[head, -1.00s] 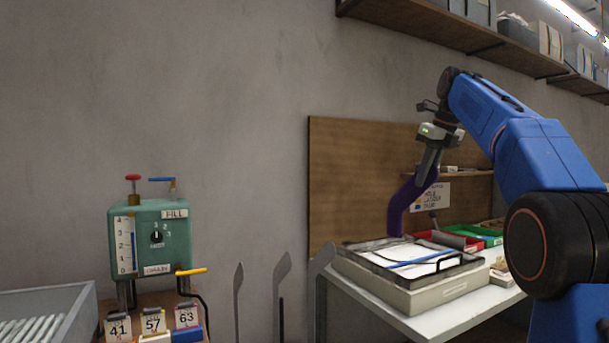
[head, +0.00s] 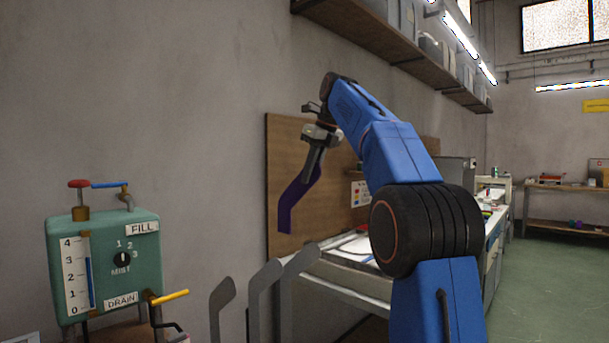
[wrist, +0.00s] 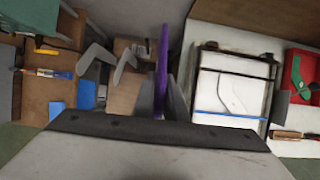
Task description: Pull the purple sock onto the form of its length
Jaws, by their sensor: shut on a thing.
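The purple sock (head: 293,205) hangs from my gripper (head: 312,165) in the head view, with its foot end bent at the bottom. My gripper is shut on its upper end; the sock also shows edge-on between the fingers in the wrist view (wrist: 162,65). Several grey flat forms stand in a row at the lower middle of the head view: a left form (head: 221,305), a middle form (head: 262,295) and a right form (head: 292,285). The sock hangs above and apart from the right form. Their lower parts are out of the head view.
A green tank (head: 125,265) with a gauge, dial and yellow lever stands left of the forms. A white table (head: 345,280) with a framed tray (wrist: 235,95) lies to the right. A red bin (wrist: 298,80) is beyond it. A wooden board (head: 345,185) stands against the wall.

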